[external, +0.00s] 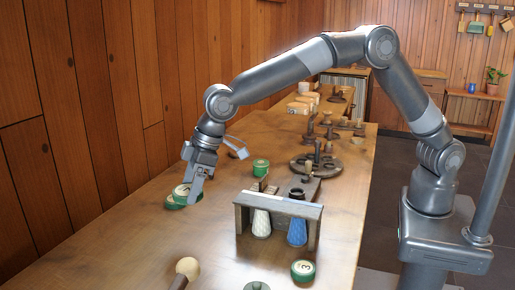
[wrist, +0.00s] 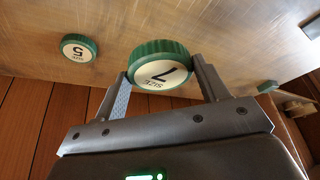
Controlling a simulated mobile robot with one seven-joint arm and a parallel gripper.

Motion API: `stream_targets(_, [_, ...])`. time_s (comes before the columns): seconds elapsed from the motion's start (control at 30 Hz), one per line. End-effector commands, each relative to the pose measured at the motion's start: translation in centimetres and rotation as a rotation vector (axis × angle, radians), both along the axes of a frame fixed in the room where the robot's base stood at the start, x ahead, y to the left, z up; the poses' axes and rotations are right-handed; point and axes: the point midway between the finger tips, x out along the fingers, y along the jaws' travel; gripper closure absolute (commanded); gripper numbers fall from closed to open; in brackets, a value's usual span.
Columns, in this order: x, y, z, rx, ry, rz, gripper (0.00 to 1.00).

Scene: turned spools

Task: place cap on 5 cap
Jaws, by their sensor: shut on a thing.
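My gripper (external: 192,194) is shut on a green ribbed cap with a white top marked SIZE 7; this cap (wrist: 161,67) sits between both fingers in the wrist view. The gripper (wrist: 163,85) holds it at the left part of the table. The 5 cap (wrist: 78,47), green with a white top marked SIZE 5, lies on the table in the wrist view, left of the held cap and apart from it in the picture. In the external view the two green caps overlap by the fingers, so the height between them is hard to judge.
A wooden rack (external: 277,207) holds a white and a blue spool-like piece. A green cap (external: 261,167) sits behind it, and a cap marked 3 (external: 303,270) lies in front. A wooden-knobbed tool (external: 187,268) lies at the front. The left table is mostly clear, by a wood wall.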

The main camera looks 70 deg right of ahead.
Motion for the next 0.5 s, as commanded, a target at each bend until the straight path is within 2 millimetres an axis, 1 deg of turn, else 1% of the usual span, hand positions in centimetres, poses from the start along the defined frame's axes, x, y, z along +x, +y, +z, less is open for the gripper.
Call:
stream_targets(0.03, [1.7,-2.5,0.3,0.0,0.0,-0.03,0.55])
stream_targets(0.07, [2.5,-3.8,0.4,0.0,0.0,-0.044,0.55])
stream_targets(0.1, [3.6,-5.6,0.5,0.0,0.0,-0.062,0.55])
stream_targets(0.17, [5.1,-8.2,0.8,0.0,0.0,-0.09,0.55])
stream_targets(0.2, [6.0,-10.0,0.9,0.0,0.0,-0.106,0.55])
stream_targets(0.3, [7.9,-14.1,1.3,0.001,0.0,-0.147,0.55])
stream_targets(0.4, [9.2,-17.6,1.7,0.002,-0.001,-0.179,0.55])
stream_targets(0.5, [10.1,-20.1,1.9,0.001,-0.002,-0.201,0.55])
